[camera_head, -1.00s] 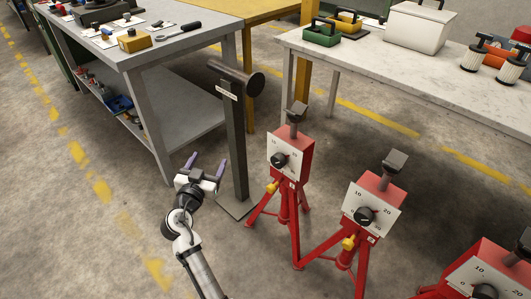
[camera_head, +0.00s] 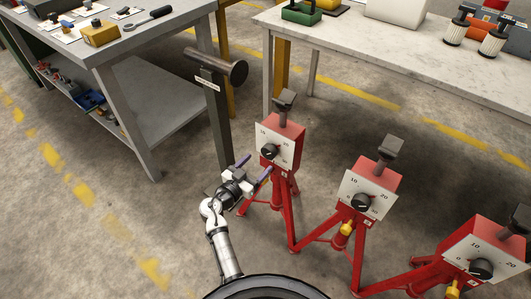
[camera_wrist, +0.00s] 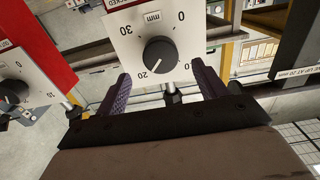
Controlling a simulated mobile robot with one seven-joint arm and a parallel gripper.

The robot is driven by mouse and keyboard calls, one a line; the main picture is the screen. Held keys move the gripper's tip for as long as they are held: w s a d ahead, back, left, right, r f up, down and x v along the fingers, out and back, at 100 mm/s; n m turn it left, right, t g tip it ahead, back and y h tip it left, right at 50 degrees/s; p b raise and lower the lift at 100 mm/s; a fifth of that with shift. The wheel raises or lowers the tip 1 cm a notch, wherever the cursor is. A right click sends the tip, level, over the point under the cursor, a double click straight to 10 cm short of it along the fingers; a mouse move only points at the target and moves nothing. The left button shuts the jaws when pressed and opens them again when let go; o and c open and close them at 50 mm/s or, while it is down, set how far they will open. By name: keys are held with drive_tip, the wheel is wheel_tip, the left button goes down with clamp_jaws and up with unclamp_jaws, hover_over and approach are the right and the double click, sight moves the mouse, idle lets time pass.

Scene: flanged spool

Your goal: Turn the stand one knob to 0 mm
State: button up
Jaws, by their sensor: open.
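Three red stands with white dial plates and black knobs stand in a row in the head view. I cannot tell from the labels which is stand one. My gripper (camera_head: 254,167) is just in front of the leftmost stand (camera_head: 284,133), below and left of its knob (camera_head: 270,152). In the wrist view, the dial plate (camera_wrist: 120,45) appears upside down, and its knob (camera_wrist: 159,55) lies beyond and between my open fingers, apart from them. The knob's white mark points near 20. My gripper (camera_wrist: 160,78) holds nothing; part of the 10 label is hidden by a finger.
The middle stand (camera_head: 372,185) and right stand (camera_head: 484,255) are to the right, legs spread on the floor. A dark post (camera_head: 215,105) with a round head stands close behind my gripper. Workbenches are at left (camera_head: 110,45) and back right (camera_head: 385,60).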

sight(267, 154)
drive_tip(key=x, duration=0.6)
drive_tip(key=shift+p, duration=0.4)
drive_tip(key=shift+c, duration=0.4)
drive_tip(key=shift+a, duration=0.1)
drive_tip(key=c, duration=0.9)
